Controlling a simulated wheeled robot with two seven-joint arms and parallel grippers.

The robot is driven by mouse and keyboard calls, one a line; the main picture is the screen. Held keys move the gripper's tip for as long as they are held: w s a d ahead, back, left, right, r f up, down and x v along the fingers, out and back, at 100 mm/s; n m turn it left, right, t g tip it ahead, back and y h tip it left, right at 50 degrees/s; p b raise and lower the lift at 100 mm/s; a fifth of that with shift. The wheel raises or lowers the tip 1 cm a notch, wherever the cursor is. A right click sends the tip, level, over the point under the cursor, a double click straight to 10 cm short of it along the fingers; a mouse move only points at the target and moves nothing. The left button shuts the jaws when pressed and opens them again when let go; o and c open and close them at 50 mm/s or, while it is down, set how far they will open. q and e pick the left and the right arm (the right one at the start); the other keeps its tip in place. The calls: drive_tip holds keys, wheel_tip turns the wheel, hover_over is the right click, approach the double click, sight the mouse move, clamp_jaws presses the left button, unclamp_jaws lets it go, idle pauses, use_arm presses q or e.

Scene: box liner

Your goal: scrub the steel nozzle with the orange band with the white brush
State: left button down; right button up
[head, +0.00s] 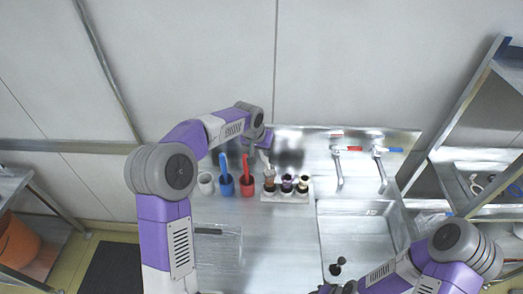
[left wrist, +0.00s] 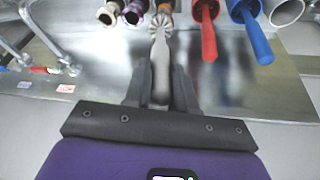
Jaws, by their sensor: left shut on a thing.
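My left gripper (head: 264,148) is shut on the white brush, pointing down at the counter's back. In the left wrist view the brush (left wrist: 160,50) runs out between the fingertips (left wrist: 161,70), looking pale grey. Its ribbed head meets the nozzle with the orange band (left wrist: 166,6) in the picture; whether they touch is unclear. In the head view that nozzle (head: 269,180) stands leftmost in a pale rack (head: 285,197).
A purple-banded nozzle (head: 287,184) and a yellowish one (head: 303,185) share the rack. Left stand a red cup with brush (head: 247,187), a blue one (head: 227,188) and an empty white cup (head: 206,184). Taps (head: 338,170) and a sink (head: 357,240) are right.

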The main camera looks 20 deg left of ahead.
use_arm(q)
drive_tip(key=shift+s+a+f, duration=0.15)
drive_tip(key=shift+f, duration=0.3)
drive_tip(key=s+b, duration=0.1)
drive_tip(key=s+d+b, duration=0.1)
drive_tip(key=s, duration=0.1)
drive_tip(key=shift+s+d+r+b, duration=0.15)
drive_tip(key=shift+d+r+b, duration=0.05)
drive_tip(key=shift+b, duration=0.2)
drive_tip(key=shift+s+d+f+b, duration=0.2)
drive_tip(key=shift+s+f+b, duration=0.15)
drive_tip(key=shift+f+b, duration=0.35)
idle(0.4)
drive_tip(key=shift+r, duration=0.1)
